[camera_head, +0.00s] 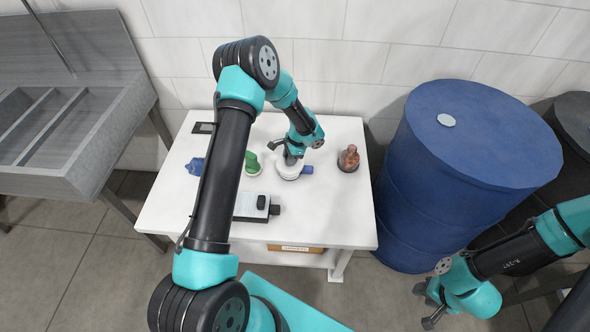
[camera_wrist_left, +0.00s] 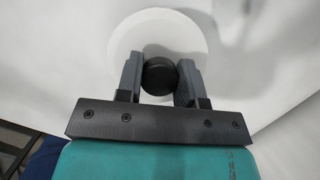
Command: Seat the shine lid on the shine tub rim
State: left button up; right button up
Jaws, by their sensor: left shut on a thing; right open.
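The shine lid (camera_wrist_left: 160,28) is a pale round disc with a black knob (camera_wrist_left: 159,75) in the left wrist view. My left gripper (camera_wrist_left: 160,78) is shut on that knob, one finger on each side. In the head view my left gripper (camera_head: 290,158) points down over a white round piece (camera_head: 288,174) on the table. Lid and tub look merged there, and I cannot tell whether the lid touches the tub rim. The tub is not distinct in the wrist view. My right gripper (camera_head: 425,305) is open and empty at the lower right, off the table.
The white table (camera_head: 335,215) also holds a green item (camera_head: 252,163), a blue item (camera_head: 195,166), a grey-and-black device (camera_head: 252,207) and a reddish-brown item (camera_head: 348,158). A small blue piece (camera_head: 308,170) lies beside the white piece. A blue drum (camera_head: 440,200) stands right of the table.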

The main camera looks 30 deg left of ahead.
pick_arm(q)
jog(key=shift+f, duration=0.4)
dwell(1.1)
jog(key=o, duration=0.7)
jog(key=shift+v, duration=1.8)
jog(key=shift+o, duration=0.2)
jog(key=o, duration=0.6)
jog(key=shift+c, duration=0.2)
jog(key=shift+c, duration=0.4)
jog(key=c, duration=0.5)
